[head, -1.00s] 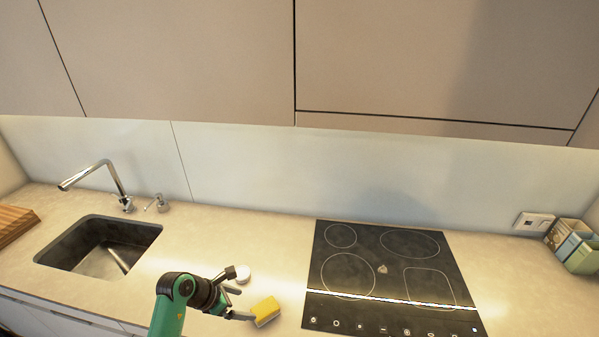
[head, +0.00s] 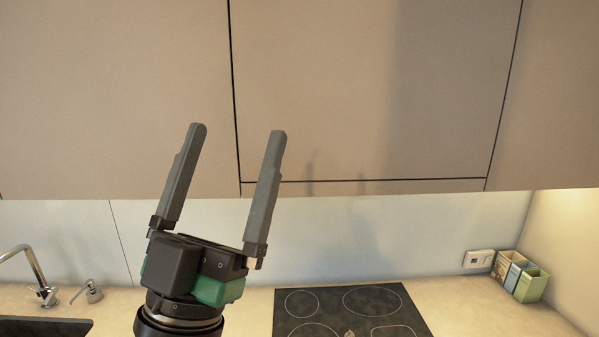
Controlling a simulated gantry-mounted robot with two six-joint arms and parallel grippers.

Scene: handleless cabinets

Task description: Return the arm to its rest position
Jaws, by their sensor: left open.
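My left gripper (head: 237,130) rises large in the lower left middle of the head view. Its two long grey fingers point up and are spread wide apart, with nothing between them. It stands in front of the backsplash and the lower part of the closed upper cabinets (head: 375,85). My right gripper is not in view.
The black cooktop (head: 345,303) lies below and right of my gripper. A faucet (head: 35,275), a soap dispenser (head: 92,291) and the sink (head: 45,327) are at the left. Small boxes (head: 520,277) stand at the right by a wall socket (head: 478,259). The counter (head: 480,312) between is clear.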

